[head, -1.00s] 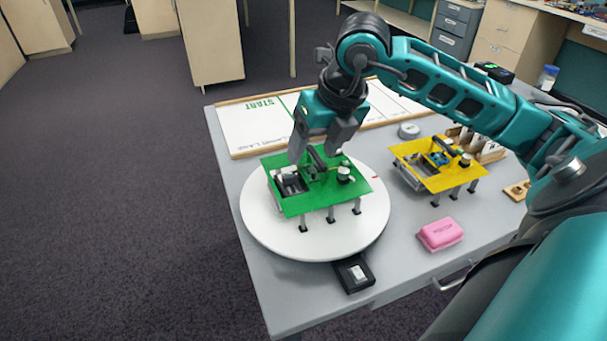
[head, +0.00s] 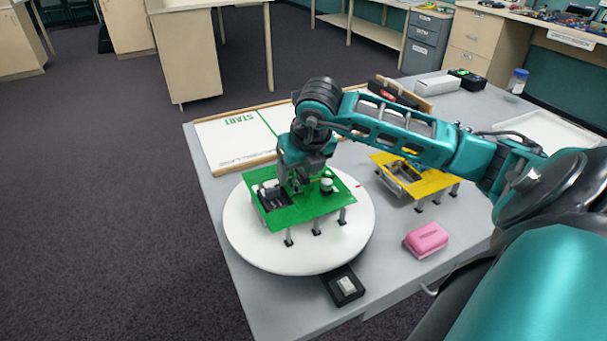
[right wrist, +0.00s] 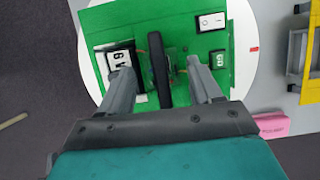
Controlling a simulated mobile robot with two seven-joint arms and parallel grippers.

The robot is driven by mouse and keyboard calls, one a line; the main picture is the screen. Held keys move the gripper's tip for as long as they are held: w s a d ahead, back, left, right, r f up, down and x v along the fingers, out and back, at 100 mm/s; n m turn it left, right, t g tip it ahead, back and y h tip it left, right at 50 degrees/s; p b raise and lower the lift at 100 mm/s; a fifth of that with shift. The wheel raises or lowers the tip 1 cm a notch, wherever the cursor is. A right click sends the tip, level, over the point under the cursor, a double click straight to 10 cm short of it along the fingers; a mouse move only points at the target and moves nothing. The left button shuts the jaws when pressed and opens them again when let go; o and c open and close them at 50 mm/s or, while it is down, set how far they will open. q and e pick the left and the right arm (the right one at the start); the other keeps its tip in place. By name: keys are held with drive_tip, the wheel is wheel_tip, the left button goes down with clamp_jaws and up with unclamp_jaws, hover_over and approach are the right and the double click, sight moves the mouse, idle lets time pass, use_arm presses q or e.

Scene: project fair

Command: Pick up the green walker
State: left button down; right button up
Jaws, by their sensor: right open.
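The green walker (head: 297,208) stands on its grey legs on a round white turntable (head: 250,247). Its flat green top carries a battery box, a dark handle bar and a white part. My right gripper (head: 294,183) is low over the middle of the top. In the right wrist view the gripper (right wrist: 162,82) is open, with one finger on each side of the black handle (right wrist: 159,68) of the green walker (right wrist: 183,25). I cannot tell whether the fingers touch the handle. My left gripper is not in view.
A yellow walker (head: 432,184) stands to the right, partly behind my right arm. A pink box (head: 426,240) lies in front of it. A black box (head: 343,286) sits at the turntable's front edge. A white START board (head: 232,139) lies behind.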

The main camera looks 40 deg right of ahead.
drive_tip(key=shift+x, duration=0.8)
drive_tip(key=shift+c, duration=0.3)
drive_tip(key=c, duration=0.7)
drive_tip(key=shift+r, duration=0.1)
drive_tip(key=shift+c, duration=0.9)
